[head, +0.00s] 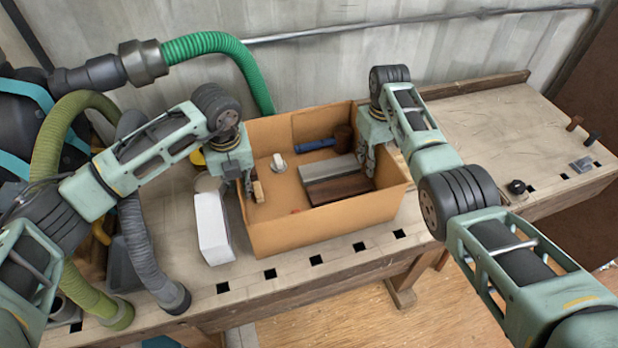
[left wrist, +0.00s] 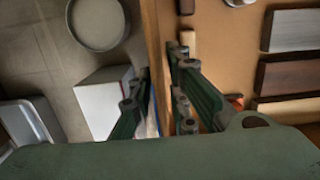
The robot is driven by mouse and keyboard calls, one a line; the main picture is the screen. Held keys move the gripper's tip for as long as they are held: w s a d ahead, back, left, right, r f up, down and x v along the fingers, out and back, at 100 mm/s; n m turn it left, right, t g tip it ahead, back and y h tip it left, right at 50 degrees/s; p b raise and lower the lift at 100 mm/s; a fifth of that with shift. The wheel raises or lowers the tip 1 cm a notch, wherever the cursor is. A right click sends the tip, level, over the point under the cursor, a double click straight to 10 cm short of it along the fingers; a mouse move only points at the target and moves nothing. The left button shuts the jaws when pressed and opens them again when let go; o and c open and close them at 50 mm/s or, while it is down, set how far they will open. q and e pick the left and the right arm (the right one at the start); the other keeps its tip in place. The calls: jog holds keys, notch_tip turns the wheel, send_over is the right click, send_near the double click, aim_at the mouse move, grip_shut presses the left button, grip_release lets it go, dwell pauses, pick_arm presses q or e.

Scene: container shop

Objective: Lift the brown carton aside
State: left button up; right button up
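The brown carton (head: 322,232) is an open-topped box on the workbench, at the middle of the head view. My left gripper (head: 250,183) is at its left wall. In the left wrist view its fingers (left wrist: 160,85) lie on both sides of that wall (left wrist: 153,30), closed up against it. My right gripper (head: 370,162) is at the right wall, with a finger showing inside; its outer finger is hidden. Inside the carton lie a grey block (head: 328,168), a dark brown block (head: 340,189), a blue-handled tool (head: 315,145) and a small white item (head: 278,163).
A white box (head: 213,228) stands close to the carton's left side, with a round grey container (head: 207,183) behind it. Hoses and a green duct (head: 215,42) crowd the left. The bench (head: 480,130) is mostly clear to the right, with small items near its right end.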

pick_arm(q)
grip_shut()
pick_arm(e)
grip_shut()
pick_arm(q)
jog(key=shift+w+r, duration=0.15)
jog(key=shift+r, duration=0.05)
pick_arm(e)
jog(key=shift+w+r, duration=0.15)
jog(key=shift+r, duration=0.05)
